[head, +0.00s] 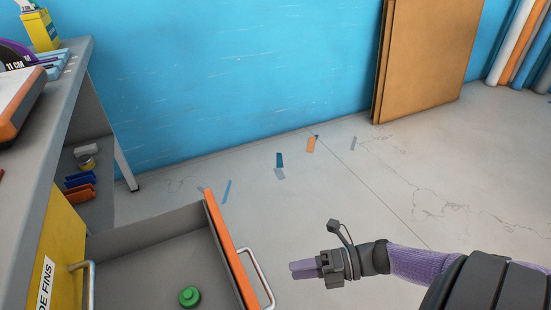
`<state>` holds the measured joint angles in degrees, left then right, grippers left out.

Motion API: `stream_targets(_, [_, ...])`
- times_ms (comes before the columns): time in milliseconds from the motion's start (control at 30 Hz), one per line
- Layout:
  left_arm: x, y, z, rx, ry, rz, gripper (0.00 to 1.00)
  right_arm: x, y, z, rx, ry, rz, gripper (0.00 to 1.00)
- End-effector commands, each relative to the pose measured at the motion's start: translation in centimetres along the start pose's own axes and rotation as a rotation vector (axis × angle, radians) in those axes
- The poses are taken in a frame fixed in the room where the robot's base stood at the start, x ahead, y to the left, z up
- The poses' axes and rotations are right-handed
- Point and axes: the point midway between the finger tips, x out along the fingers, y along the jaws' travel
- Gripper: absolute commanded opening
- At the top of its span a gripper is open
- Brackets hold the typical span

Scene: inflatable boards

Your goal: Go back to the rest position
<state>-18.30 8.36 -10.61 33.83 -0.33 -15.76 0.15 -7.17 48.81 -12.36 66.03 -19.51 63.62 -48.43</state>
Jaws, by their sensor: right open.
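My right gripper (303,268) is in the lower middle of the head view, its arm coming in from the right. Its fingers point left, toward the open drawer, and nothing shows between them. It is apart from the drawer's metal handle (262,281), just to the right of it. The open drawer (160,236) has an orange front edge and holds a round green piece (189,296) on its floor. My left gripper is out of view.
A grey workbench (75,75) stands at the left with items on top and small bins (80,193) on a shelf below. Brown boards (425,60) lean on the blue wall. Rolls (515,45) stand at the upper right. The floor between is open, with small tape scraps.

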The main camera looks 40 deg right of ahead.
Motion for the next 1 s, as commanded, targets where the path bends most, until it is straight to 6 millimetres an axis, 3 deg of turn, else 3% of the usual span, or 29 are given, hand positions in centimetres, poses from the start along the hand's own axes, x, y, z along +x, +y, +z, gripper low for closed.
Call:
stream_targets(167, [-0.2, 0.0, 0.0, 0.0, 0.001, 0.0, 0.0, -1.6, 0.0, 0.0, 0.0, -0.001, 0.001, 0.53])
stream_targets(533, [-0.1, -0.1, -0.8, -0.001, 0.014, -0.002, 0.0, -1.6, -0.1, 0.0, 0.001, -0.001, 0.001, 0.53])
stream_targets(600, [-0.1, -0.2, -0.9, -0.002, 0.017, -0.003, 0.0, -1.6, -0.9, 0.0, 0.042, -0.038, -0.02, 0.53])
stream_targets(667, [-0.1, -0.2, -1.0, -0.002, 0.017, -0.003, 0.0, -1.8, -3.6, -0.1, 0.169, -0.151, -0.084, 0.53])
stream_targets(767, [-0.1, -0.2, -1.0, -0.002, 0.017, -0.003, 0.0, -3.7, -11.7, -2.4, 0.569, -0.486, -0.272, 0.53])
stream_targets(800, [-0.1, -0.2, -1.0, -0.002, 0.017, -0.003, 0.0, -5.0, -15.1, -4.5, 0.747, -0.632, -0.356, 0.53])
stream_targets(900, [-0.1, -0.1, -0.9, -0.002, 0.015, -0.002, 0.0, -8.3, -21.2, -11.2, 1.111, -0.938, -0.541, 0.53])
stream_targets(1000, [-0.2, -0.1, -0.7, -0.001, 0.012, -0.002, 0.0, -10.9, -24.3, -18.1, 1.369, -1.176, -0.699, 0.53])
